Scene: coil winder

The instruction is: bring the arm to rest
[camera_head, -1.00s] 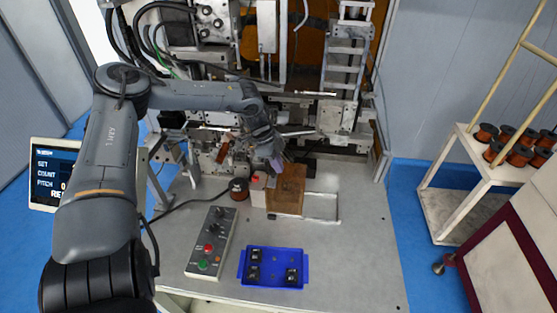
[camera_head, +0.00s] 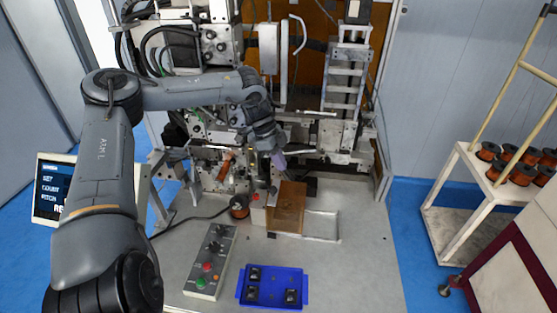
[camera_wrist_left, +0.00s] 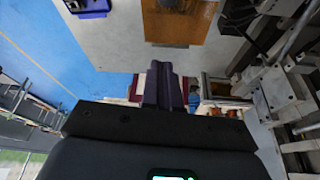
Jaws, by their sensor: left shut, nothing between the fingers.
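My left arm (camera_head: 107,165) comes in from the left and reaches across to the front of the winding machine. My left gripper (camera_head: 278,160) hangs above the machine's table near a brown plate. In the left wrist view its two dark purple fingers (camera_wrist_left: 166,88) are together with nothing between them. The gripper touches nothing that I can make out. My right arm and gripper are not in either view.
The coil winder (camera_head: 285,60) stands behind the gripper. On its table are the brown plate (camera_head: 289,208), a control box (camera_head: 211,262) and a blue tray (camera_head: 272,287) with several dark parts. A trolley (camera_head: 463,215) with copper spools (camera_head: 488,151) stands right. The table's right side is clear.

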